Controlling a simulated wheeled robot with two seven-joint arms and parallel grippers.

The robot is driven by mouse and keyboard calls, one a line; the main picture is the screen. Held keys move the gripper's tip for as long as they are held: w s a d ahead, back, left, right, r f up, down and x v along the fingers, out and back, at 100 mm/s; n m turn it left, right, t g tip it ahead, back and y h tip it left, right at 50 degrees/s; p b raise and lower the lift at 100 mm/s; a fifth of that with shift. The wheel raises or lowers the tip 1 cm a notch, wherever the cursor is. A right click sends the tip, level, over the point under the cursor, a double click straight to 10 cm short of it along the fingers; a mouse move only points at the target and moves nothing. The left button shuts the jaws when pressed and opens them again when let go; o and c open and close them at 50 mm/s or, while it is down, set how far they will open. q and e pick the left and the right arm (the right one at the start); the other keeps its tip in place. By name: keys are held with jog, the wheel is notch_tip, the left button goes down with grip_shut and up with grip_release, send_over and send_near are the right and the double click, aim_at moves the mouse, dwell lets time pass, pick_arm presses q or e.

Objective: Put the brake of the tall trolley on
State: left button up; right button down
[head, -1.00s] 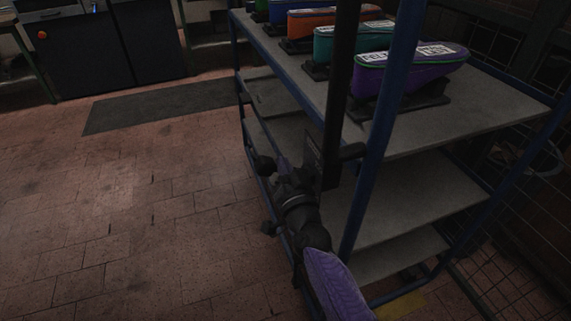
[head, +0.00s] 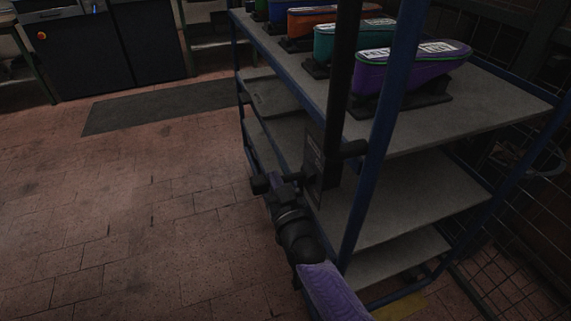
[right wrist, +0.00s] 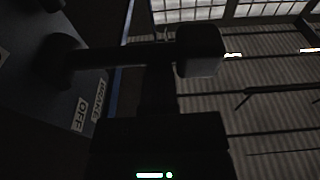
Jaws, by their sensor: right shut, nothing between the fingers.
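The tall trolley has a blue frame (head: 371,185) and grey shelves. A dark post rises at its near corner and carries a dark brake plate (head: 317,172). In the right wrist view the brake plate (right wrist: 62,105) bears the words BRAKE and OFF. A dark bar with a block-like end (right wrist: 198,50) crosses in front of it, seemingly the brake lever. My right gripper (head: 277,190) is shut and empty beside the plate, close to the block end. In the right wrist view the gripper (right wrist: 160,75) meets the bar's outline; I cannot tell whether they touch. My left gripper is out of view.
Purple, teal and orange shoe-like forms (head: 410,68) stand on the trolley's top shelf. A dark knob (head: 354,148) sticks out right of the post. Wire mesh (head: 500,245) stands at the right. The tiled floor at left is clear, with a dark mat (head: 160,105) behind.

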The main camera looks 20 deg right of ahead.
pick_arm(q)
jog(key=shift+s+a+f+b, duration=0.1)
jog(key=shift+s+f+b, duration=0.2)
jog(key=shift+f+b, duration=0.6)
pick_arm(e)
jog(key=shift+d+f+n+y, duration=0.1)
jog(key=shift+f+n+y, duration=0.15)
jog(key=shift+f+n, duration=0.75)
jog(key=shift+a+f+n+y, duration=0.15)
jog(key=shift+f+n, duration=0.4)
jog(key=shift+n, duration=0.8)
jog(key=shift+d+f+n+y, duration=0.15)
jog(key=shift+f+n+y, duration=0.15)
jog(key=shift+f+n, duration=0.7)
jog(key=shift+r, duration=0.2)
